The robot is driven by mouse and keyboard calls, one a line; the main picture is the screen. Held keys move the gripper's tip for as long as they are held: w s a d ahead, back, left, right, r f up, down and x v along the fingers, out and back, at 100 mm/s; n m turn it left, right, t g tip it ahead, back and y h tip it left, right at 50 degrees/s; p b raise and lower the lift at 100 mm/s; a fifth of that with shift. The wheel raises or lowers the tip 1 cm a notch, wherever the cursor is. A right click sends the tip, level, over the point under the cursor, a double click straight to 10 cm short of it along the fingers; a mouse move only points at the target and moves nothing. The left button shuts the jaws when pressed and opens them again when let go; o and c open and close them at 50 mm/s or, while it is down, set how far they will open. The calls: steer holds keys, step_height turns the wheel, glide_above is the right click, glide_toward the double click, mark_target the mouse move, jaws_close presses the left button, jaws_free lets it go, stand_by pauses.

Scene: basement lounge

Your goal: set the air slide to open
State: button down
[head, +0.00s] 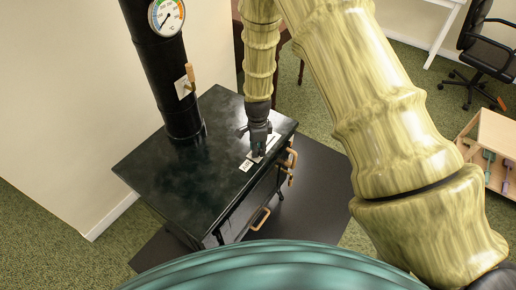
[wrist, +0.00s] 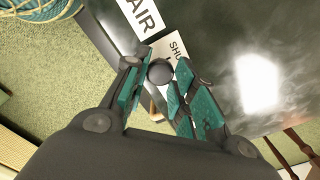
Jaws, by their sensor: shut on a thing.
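The black stove (head: 165,175) stands on a dark floor plate, with the air slide at the front edge of its top. The slide's dark round knob (wrist: 160,72) shows between my fingers in the wrist view. My gripper (head: 258,154) points down at that edge, and its teal-padded fingers (wrist: 158,100) are shut on the knob. A white plate reading AIR (wrist: 140,14) and a plate reading "SHU", partly covered (wrist: 176,46), lie beside the knob. In the head view my gripper hides the knob, so I cannot read the slide's setting there.
A black flue pipe (head: 160,70) with a round gauge (head: 167,16) and a wooden-handled damper (head: 188,82) rises from the stove. Wooden handles (head: 289,160) stick out at the stove's front. A wooden crate of tools (head: 492,140) and an office chair (head: 484,50) stand at the right.

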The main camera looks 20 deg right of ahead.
steer(key=b, duration=0.1)
glide_above(275, 137)
steer(key=shift+s+a+f, duration=0.1)
steer(key=shift+a, duration=0.15)
steer(key=shift+w+d, duration=0.2)
steer(key=shift+d, duration=0.05)
steer(key=c, duration=1.1)
jaws_free()
steer(key=shift+d, duration=0.15)
steer(key=shift+c, duration=0.2)
steer(key=shift+a, duration=0.2)
steer(key=shift+r, duration=0.3)
step_height(275, 137, up, 12)
steer(key=shift+d+f, duration=0.1)
